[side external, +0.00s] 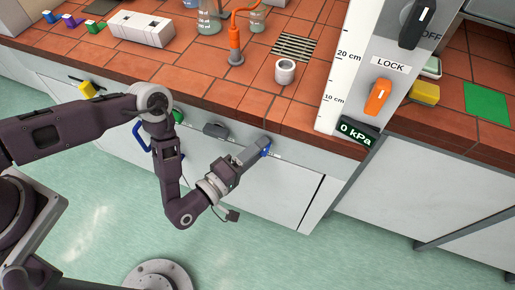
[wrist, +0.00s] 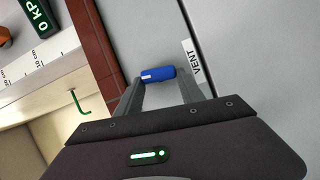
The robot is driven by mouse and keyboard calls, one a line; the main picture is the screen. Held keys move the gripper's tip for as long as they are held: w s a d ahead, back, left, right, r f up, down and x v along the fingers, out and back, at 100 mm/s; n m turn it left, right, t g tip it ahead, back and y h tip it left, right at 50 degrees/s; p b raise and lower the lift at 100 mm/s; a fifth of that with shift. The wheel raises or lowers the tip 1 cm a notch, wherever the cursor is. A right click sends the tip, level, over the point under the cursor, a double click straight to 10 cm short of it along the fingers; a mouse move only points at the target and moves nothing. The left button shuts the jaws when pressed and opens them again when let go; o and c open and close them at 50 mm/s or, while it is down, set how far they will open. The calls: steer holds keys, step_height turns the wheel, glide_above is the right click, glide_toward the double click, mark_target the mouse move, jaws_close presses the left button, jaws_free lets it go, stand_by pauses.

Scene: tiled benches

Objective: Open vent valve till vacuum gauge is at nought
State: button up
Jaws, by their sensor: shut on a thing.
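The vent valve's blue handle (side external: 267,150) sticks out from the grey front panel under the tiled bench edge. In the wrist view, the blue handle (wrist: 158,74) lies across between my fingertips, beside a white label reading VENT (wrist: 193,60). My gripper (side external: 261,148) is shut on this handle; the wrist view also shows my gripper (wrist: 158,80) with a finger at each end of it. The valve body is hidden.
An orange LOCK knob (side external: 377,97) and a black knob (side external: 417,22) by OFF sit on the upright panel. A white cup (side external: 285,74), an orange burner (side external: 235,45) and a flask (side external: 208,20) stand on the bench. A dark handle (side external: 215,130) is left of my gripper.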

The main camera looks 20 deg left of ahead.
steer(key=shift+f+n+t, duration=0.1)
steer(key=shift+n+t, duration=0.2)
steer(key=shift+n, duration=0.2)
steer(key=shift+h, duration=0.3)
steer(key=o, duration=1.4)
steer(key=shift+c, duration=0.2)
step_height(320, 180, up, 7)
steer(key=s+a, duration=0.1)
steer(key=s, duration=0.1)
steer(key=shift+s, duration=0.4)
